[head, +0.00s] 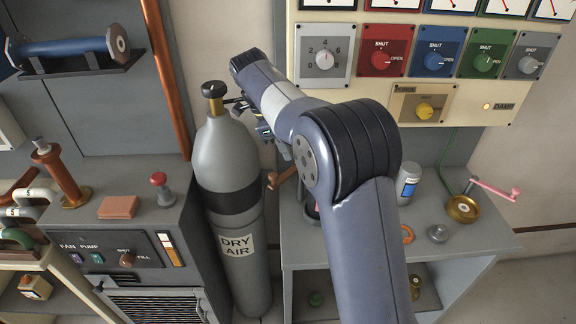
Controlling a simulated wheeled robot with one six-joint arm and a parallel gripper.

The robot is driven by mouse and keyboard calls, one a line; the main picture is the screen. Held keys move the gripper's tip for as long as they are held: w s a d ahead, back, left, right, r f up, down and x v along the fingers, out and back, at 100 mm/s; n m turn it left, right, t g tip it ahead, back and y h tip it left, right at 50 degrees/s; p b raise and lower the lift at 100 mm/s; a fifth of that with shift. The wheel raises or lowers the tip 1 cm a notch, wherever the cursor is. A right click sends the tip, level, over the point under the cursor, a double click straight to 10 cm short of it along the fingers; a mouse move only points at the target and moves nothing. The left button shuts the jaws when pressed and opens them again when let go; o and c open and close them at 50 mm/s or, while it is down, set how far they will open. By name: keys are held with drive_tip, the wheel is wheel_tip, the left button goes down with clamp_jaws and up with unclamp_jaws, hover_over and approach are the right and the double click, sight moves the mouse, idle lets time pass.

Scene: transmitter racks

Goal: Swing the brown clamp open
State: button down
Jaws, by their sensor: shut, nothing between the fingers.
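A brown piece (281,178), which looks like the clamp's arm or handle, sticks out just right of the grey DRY AIR cylinder (225,165). Its right end is hidden behind my arm, so I cannot tell how far the clamp is swung. My gripper (254,119) is just right of the cylinder's neck, above the brown piece and apart from it in the picture. It is shut and appears empty. My arm partly covers it, and its fingertips are small and hard to make out.
The cylinder stands between a left cabinet (150,235) and a grey bench (345,250). A bottle (408,184), a brass cup (462,208) and a pink crank (497,189) are on the right. A knob panel (340,85) is behind; a copper pipe (168,80) runs left of the cylinder.

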drive_tip(key=shift+v, duration=1.8)
